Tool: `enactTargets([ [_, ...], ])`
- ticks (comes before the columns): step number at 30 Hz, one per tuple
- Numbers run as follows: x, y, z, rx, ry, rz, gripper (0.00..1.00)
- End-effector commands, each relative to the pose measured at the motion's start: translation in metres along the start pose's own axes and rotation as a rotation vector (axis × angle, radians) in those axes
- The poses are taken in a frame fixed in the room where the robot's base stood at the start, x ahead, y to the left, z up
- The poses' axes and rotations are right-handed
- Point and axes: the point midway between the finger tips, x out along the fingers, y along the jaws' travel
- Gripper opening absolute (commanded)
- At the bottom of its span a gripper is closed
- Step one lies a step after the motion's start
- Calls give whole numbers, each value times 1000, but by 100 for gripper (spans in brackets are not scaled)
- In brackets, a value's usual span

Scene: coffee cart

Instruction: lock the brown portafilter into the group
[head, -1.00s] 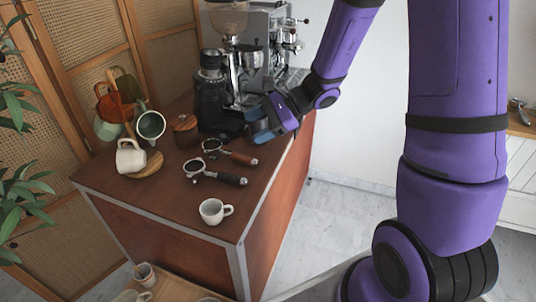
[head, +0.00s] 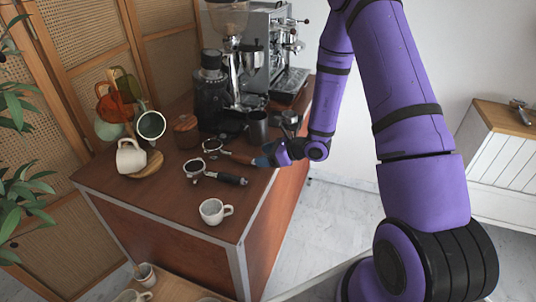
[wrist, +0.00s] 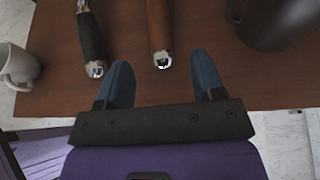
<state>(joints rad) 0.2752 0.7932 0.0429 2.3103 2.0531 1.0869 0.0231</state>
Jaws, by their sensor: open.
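The brown portafilter (head: 213,147) lies on the cart top, its brown handle pointing right toward my gripper. In the wrist view its brown handle (wrist: 158,28) and metal end lie ahead of and between my fingers. My gripper (wrist: 160,82) is open and empty, with blue fingertips just short of the handle end. In the head view my gripper (head: 265,160) is low at the cart's right edge. The black-handled portafilter (head: 226,178) lies nearer, roughly parallel; its handle (wrist: 89,36) is left of my fingers. The espresso machine (head: 262,45) stands at the back; its group is small in view.
A white cup (head: 213,210) stands near the front corner. A dark metal cup (head: 257,127) stands just behind the brown handle. The grinder (head: 211,95) stands at the back left, beside a wooden-lidded jar (head: 186,130). A mug tree is farther left.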

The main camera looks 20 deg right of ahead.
Motion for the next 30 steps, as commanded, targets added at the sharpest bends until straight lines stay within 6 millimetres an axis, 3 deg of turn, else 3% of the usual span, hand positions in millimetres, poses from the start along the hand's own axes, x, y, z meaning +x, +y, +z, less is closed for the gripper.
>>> enactTargets([
  [15, 61, 1, 0, -2, -1, 2, 62],
  [30, 74, 1, 1, -2, 0, 2, 62],
])
